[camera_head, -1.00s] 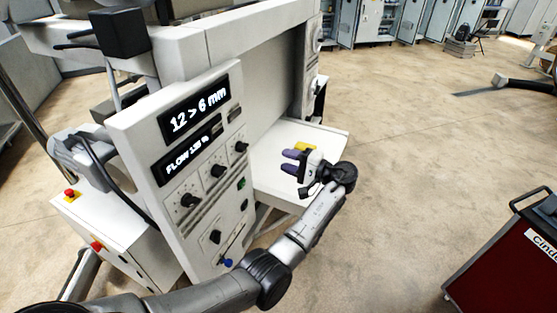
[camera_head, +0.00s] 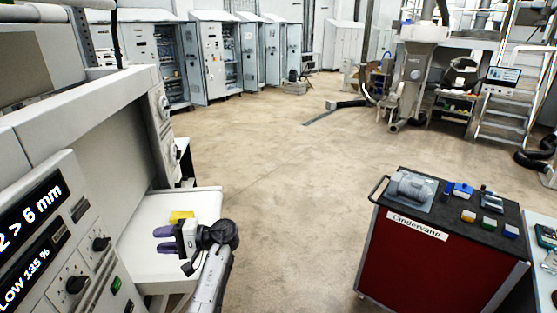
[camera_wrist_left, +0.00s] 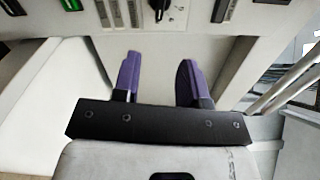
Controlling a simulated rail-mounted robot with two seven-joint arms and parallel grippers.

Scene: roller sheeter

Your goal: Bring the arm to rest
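My left gripper (camera_head: 166,239) is over the white outfeed tray of the roller sheeter, its purple fingers pointing left toward the machine's panel. In the left wrist view its two purple fingers (camera_wrist_left: 158,85) stand apart with nothing between them, so it is open and empty. A yellow block (camera_head: 181,217) lies on the tray (camera_head: 205,200) just beyond the fingers in the head view. The roller sheeter's control panel (camera_head: 85,240) stands at the left, its display cut off by the picture edge. My right gripper is not in view.
A dark red cart (camera_head: 420,255) labelled Cinderyane stands at the right, with a grey device (camera_head: 412,188) and several coloured blocks on top. Grey cabinets (camera_head: 210,55) line the back wall. Open floor (camera_head: 290,170) lies between the machine and the cart.

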